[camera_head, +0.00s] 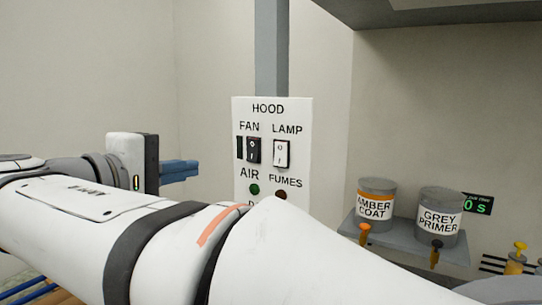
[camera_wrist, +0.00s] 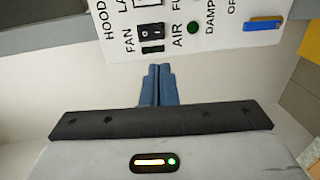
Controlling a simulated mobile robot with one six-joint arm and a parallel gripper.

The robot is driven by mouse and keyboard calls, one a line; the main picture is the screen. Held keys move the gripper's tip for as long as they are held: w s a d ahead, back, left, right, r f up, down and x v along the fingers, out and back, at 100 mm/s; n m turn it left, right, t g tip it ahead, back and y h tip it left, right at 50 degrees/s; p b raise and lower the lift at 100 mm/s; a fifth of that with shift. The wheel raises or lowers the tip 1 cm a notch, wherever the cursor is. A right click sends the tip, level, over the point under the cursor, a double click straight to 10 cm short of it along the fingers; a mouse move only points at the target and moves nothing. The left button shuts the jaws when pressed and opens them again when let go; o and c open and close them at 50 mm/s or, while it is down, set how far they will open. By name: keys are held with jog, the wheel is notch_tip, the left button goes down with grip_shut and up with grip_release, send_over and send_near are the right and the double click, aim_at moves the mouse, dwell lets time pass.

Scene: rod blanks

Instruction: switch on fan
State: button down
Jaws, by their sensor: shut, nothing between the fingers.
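The white hood panel (camera_head: 305,120) carries the black FAN rocker switch (camera_head: 253,151), with a dark strip on its left and the pale LAMP rocker (camera_head: 282,153) on its right. The FAN rocker also shows in the wrist view (camera_wrist: 150,30); I cannot tell which side is pressed. A dark green AIR light (camera_head: 254,189) and a dark red FUMES light (camera_head: 281,195) sit below. My gripper (camera_head: 196,170) has its blue fingers together and empty, left of the panel. In the wrist view its fingertips (camera_wrist: 159,67) point at the panel just short of the FAN rocker, apart from it.
My arm hides the panel's lower part in the head view. A blue damper handle (camera_wrist: 263,25) sits on the panel in the wrist view. On the right, a grey shelf (camera_head: 400,250) holds an AMBER COAT can (camera_head: 375,207) and a GREY PRIMER can (camera_head: 440,220) with taps.

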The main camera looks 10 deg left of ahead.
aim_at(251, 159)
jog(key=p+x, duration=0.2)
jog(key=x, duration=1.2)
jog(key=shift+w+d+p, duration=0.15)
jog(key=shift+w+p, duration=0.05)
jog(key=shift+p, duration=0.1)
